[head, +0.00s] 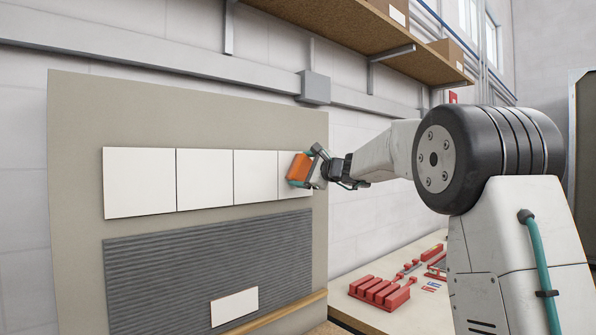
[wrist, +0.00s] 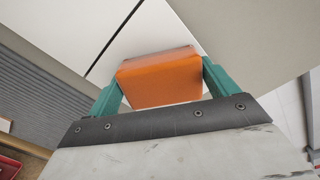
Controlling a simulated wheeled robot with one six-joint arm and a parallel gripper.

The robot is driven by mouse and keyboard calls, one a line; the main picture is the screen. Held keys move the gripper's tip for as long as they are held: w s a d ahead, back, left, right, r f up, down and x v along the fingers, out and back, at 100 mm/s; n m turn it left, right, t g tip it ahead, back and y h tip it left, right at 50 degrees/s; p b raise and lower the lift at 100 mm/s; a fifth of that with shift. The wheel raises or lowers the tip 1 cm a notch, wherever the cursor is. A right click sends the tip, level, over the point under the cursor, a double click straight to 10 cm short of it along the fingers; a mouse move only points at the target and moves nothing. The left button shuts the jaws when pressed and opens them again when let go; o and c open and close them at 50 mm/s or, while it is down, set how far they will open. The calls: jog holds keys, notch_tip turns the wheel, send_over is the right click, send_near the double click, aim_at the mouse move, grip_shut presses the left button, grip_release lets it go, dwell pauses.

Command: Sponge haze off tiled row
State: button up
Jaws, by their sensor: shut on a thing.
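An orange sponge (head: 299,169) is held in my gripper (head: 312,168) at the right end of a row of white square tiles (head: 205,178) on an upright beige board. In the wrist view the sponge (wrist: 160,78) sits between the two teal fingers of my gripper (wrist: 162,85). Its far face is at or very near the rightmost tile (wrist: 160,30); I cannot tell if it touches. The sponge hides part of that tile. No haze stands out on the visible tiles.
Grey ridged adhesive (head: 210,265) lies below the row, with a loose-looking white tile (head: 234,306) low on it. A wooden ledge (head: 275,315) runs beneath. A bench (head: 385,315) with red blocks (head: 379,292) stands at right. A shelf (head: 350,25) hangs above.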

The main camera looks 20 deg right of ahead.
jog(key=shift+d, duration=0.2)
jog(key=shift+s+f, duration=0.1)
jog(key=shift+v, duration=2.8)
jog(key=shift+s, duration=0.1)
jog(key=shift+v, duration=1.4)
